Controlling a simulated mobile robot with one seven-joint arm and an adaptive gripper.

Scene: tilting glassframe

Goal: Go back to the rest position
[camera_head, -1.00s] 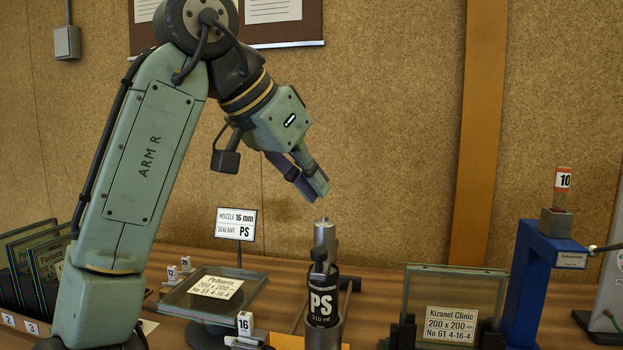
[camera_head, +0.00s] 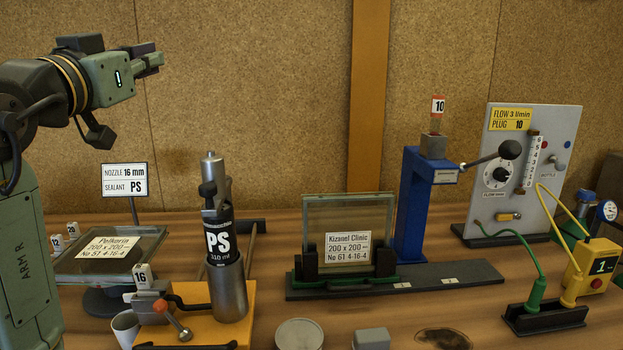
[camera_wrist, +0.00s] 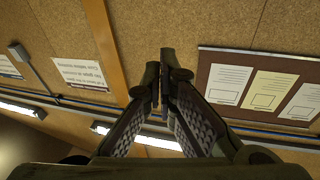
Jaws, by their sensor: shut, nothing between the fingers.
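My gripper (camera_head: 150,62) is at the upper left in the head view, raised well above the bench and pointing right, level or slightly up. Its fingers are together and hold nothing. In the wrist view the closed fingers (camera_wrist: 164,85) stand in front of the cork wall and its posters, with no bench object near them.
Below stand the PS sealant cartridge (camera_head: 222,240), the Pelkorin glass pane (camera_head: 140,240), the Kizanel Clinic glass unit (camera_head: 348,215) in its holder, and a blue press (camera_head: 412,205). A grey flow panel (camera_head: 555,145) stands at right. The air around my gripper is clear.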

